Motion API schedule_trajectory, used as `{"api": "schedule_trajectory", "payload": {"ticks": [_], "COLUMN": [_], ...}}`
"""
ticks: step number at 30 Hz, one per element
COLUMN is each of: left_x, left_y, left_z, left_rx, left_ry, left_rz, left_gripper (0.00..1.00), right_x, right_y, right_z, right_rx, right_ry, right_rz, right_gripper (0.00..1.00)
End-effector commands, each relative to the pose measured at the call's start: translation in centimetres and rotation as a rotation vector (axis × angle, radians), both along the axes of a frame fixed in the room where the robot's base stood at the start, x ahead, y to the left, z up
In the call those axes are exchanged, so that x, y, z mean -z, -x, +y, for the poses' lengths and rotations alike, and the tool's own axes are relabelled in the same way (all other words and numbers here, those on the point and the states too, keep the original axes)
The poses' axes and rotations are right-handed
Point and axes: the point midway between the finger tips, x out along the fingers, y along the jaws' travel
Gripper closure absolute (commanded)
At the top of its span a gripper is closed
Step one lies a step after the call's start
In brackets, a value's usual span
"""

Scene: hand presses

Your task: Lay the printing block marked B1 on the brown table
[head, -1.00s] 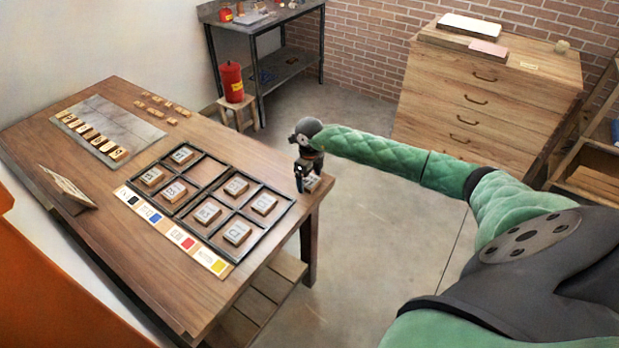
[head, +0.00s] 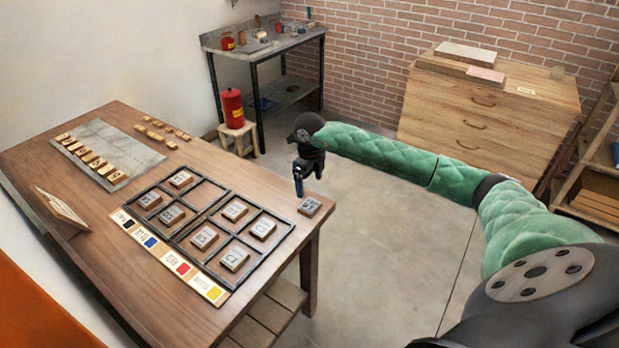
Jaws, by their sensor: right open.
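A small printing block (head: 310,206) with a pale marked top lies flat on the brown table (head: 240,163) near its right edge, outside the dark frame. Its mark is too small to read surely, so I cannot tell if it is B1. My right gripper (head: 301,187) is open and empty, fingers pointing down, just behind and above this block and apart from it. Several similar blocks, one of them marked like C1 (head: 233,259), sit in the compartments of the dark divided frame (head: 199,216). My left gripper is not in view.
A color strip (head: 168,256) lies along the frame's front. A grey sheet (head: 107,152) with wooden pieces and a tilted board (head: 62,207) are at the left. A red can (head: 232,107) stands on a stool behind the table. A wooden drawer chest (head: 486,110) stands at back right.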

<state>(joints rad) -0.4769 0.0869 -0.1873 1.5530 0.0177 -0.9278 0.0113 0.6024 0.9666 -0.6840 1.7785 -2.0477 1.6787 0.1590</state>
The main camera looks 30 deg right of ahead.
Motion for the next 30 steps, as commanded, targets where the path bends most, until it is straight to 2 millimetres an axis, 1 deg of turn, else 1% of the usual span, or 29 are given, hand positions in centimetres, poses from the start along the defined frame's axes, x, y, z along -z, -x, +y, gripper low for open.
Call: {"api": "schedule_trajectory", "payload": {"ticks": [4,9,26,30], "left_x": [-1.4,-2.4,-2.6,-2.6], "left_y": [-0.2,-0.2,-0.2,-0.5], "left_z": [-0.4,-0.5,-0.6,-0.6], "left_rx": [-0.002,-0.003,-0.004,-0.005], "left_ry": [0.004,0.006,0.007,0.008], "left_rz": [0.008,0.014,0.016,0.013], "left_gripper": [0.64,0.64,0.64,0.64], "right_x": [-1.9,-3.0,-3.2,-3.2], "right_y": [-0.1,0.0,0.0,0.0], "right_z": [0.0,0.0,0.0,0.0], "right_rx": [0.000,-0.001,0.000,0.000], "right_ry": [0.001,0.000,0.000,0.000], "right_rz": [-0.001,-0.001,0.000,0.000], "right_gripper": [0.15,0.15,0.15,0.15]}}
